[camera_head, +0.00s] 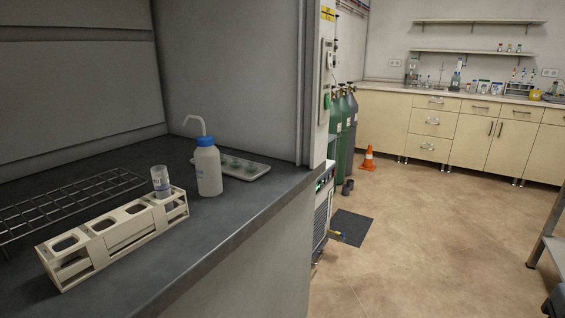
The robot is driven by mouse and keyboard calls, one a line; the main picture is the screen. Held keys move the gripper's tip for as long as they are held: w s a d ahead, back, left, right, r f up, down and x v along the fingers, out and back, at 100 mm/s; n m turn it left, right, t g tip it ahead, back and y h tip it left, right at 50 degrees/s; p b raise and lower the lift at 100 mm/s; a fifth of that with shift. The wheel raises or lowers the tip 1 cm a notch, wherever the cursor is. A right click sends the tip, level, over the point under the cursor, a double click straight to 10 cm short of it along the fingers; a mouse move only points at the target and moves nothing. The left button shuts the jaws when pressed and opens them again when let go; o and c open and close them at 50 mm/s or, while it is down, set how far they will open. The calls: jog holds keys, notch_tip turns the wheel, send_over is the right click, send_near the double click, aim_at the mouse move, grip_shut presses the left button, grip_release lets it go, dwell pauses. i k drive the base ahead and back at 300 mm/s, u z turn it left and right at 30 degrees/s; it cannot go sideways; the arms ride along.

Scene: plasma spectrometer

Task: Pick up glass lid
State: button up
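I cannot make out a glass lid for certain in the head view. A small clear cylindrical vessel (160,182) with a blue mark stands upright in the right end slot of a white rack (112,238) on the dark bench at the left. Its top looks pale, but I cannot tell whether that is a separate lid. The other rack slots look empty. My gripper is not in view.
A wash bottle (208,167) with a blue cap stands right of the rack, before a pale tray (243,167). A wire rack (70,205) lies at the left. The dark bench (255,205) is bare near its front edge. Gas cylinders (345,120) and an orange cone (368,158) stand beyond.

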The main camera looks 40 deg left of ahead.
aim_at(251, 168)
jog(key=i, duration=0.95)
jog(key=u, duration=1.4)
